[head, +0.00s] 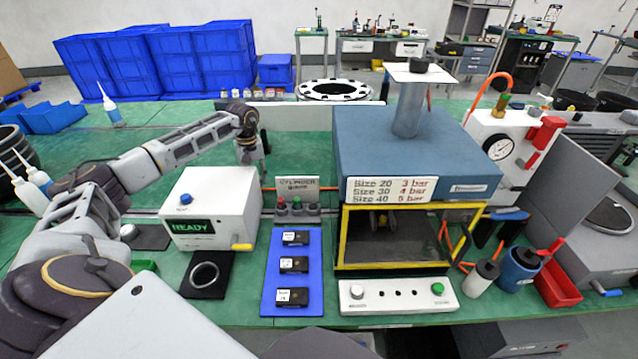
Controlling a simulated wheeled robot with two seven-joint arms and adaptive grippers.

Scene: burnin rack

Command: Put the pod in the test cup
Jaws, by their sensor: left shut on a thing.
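My left gripper (251,168) points down behind the white box with the green READY display (214,205). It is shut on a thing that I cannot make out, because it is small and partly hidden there. I cannot tell from this view whether it is the pod. A pale metal ring (204,275), possibly the rim of the test cup, sits on a black pad (216,261) in front of the READY box, apart from the gripper. Its inside looks dark and empty. My right gripper is not in view.
A blue mat (291,251) with several black labelled blocks lies right of the pad. Behind it stand a small sign (297,184) and coloured knobs. A blue-topped press with a yellow frame (392,269) stands right of the mat. Green tabletop (300,140) is free behind the sign.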

